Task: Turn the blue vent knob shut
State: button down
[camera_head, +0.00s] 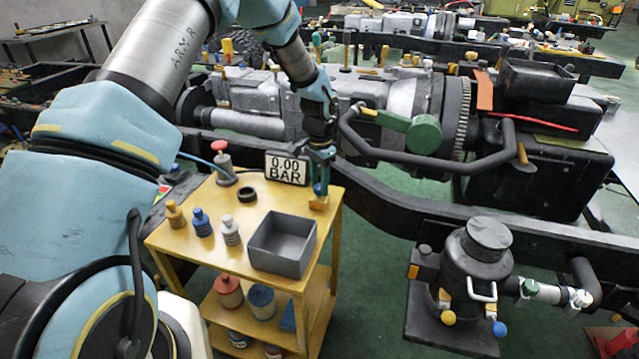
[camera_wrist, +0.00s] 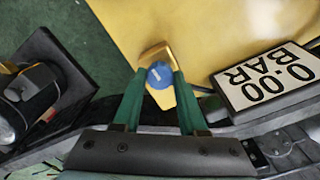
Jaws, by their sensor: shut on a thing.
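The blue vent knob (camera_head: 319,188) sits on a small brass-yellow block (camera_head: 318,203) at the back right corner of the yellow cart top. My gripper (camera_head: 321,166) points down over it. In the wrist view the round blue knob (camera_wrist: 160,76), with a pale mark on its face, lies between the green fingertips of my gripper (camera_wrist: 161,74). The fingers are shut on it from both sides. A display (camera_head: 287,168) just left of the gripper reads 0.00 BAR; it also shows at right in the wrist view (camera_wrist: 268,80).
The yellow cart top (camera_head: 190,248) holds a grey open box (camera_head: 282,246), several small capped fittings, a black ring (camera_head: 247,194) and a red-topped fitting (camera_head: 222,163). A black frame rail (camera_head: 400,200) runs just right of the cart. A black canister (camera_head: 478,260) stands at lower right.

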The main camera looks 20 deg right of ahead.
aim_at(319, 187)
jog(key=shift+m, duration=0.6)
jog(key=shift+c, duration=2.2)
grip_release()
jog(key=shift+r, duration=0.15)
notch_tip(319, 187, up, 11)
jog(key=b, duration=0.2)
jog(key=shift+f, duration=0.2)
jog(key=s+a+r+n, duration=0.15)
jog(key=a+n, duration=0.25)
jog(key=a, duration=0.6)
jog(key=s+a+r+n+t, duration=0.1)
jog(key=a+r+n, duration=0.15)
jog(key=a, duration=0.65)
jog(key=s+a+r+n, duration=0.1)
jog(key=a+n, duration=0.3)
jog(key=a, duration=0.6)
jog(key=s+a+n, duration=0.5)
jog(key=s+a, duration=0.2)
jog(key=a, duration=0.1)
jog(key=shift+f+t, duration=0.2)
jog(key=shift+t, duration=0.1)
